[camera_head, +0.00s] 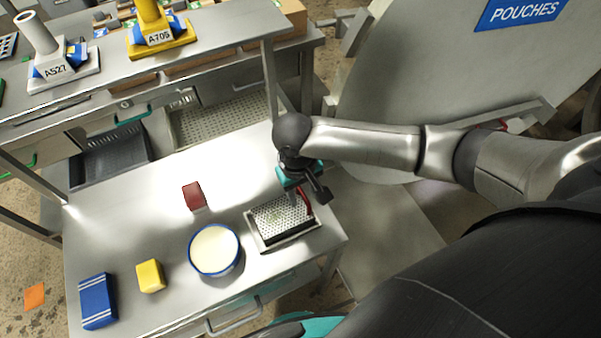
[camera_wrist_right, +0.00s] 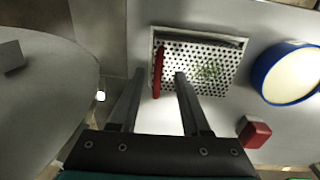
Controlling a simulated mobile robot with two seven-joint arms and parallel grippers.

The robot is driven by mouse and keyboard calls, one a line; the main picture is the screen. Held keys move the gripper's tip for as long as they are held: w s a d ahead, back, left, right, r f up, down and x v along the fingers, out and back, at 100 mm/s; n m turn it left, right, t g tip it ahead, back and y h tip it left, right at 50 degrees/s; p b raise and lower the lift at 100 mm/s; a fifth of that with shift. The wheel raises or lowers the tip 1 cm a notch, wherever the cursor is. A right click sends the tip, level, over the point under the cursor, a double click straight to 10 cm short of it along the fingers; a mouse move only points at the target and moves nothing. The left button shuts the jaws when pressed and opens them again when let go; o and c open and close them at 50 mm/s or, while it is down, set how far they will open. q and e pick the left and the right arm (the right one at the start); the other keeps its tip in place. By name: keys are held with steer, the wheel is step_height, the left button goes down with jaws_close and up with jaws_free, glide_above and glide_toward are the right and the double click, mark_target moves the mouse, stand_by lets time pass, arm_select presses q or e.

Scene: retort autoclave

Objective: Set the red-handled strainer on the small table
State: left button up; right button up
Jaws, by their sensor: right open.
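The red-handled strainer (camera_head: 270,219) is a rectangular perforated metal tray near the right front edge of a steel table (camera_head: 130,235). Its red handle (camera_head: 304,201) is on the right side in the head view. My right gripper (camera_head: 310,193) is just above the handle. There the handle (camera_wrist_right: 157,72) appears between the fingertips of my right gripper (camera_wrist_right: 159,76), with no clear contact. My left gripper is not in view.
A blue-rimmed white bowl (camera_head: 214,249) stands beside the strainer. A red block (camera_head: 194,196), yellow block (camera_head: 150,276) and blue box (camera_head: 98,301) are on the same table. A raised shelf (camera_head: 110,90) runs behind. A large round metal door (camera_head: 440,75) stands at right.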

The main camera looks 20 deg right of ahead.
step_height(320, 180, up, 14)
steer(key=a+p, duration=0.1)
steer(key=p, duration=0.1)
